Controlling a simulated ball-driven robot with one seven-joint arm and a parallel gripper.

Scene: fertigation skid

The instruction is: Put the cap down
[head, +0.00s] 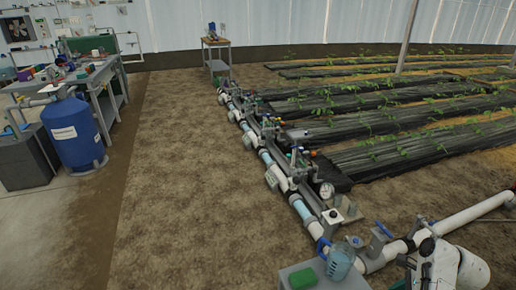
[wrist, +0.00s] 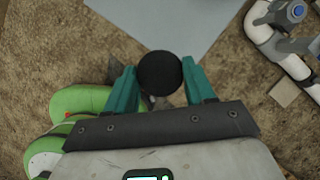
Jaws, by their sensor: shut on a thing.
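The cap (wrist: 160,73) is a round black disc seen from above in the wrist view. My gripper (wrist: 160,78) has two teal fingers, one on each side of the cap, and is shut on it. A flat grey surface (wrist: 165,22) shows beyond the cap, at the top of the wrist view. I cannot tell how far the cap is above what lies under it. In the head view my arm shows at the bottom right, and the cap cannot be made out there.
A pipe run with valves (head: 268,160) crosses the middle. A blue tank (head: 74,135) stands at left. Bare soil (head: 170,190) between is clear.

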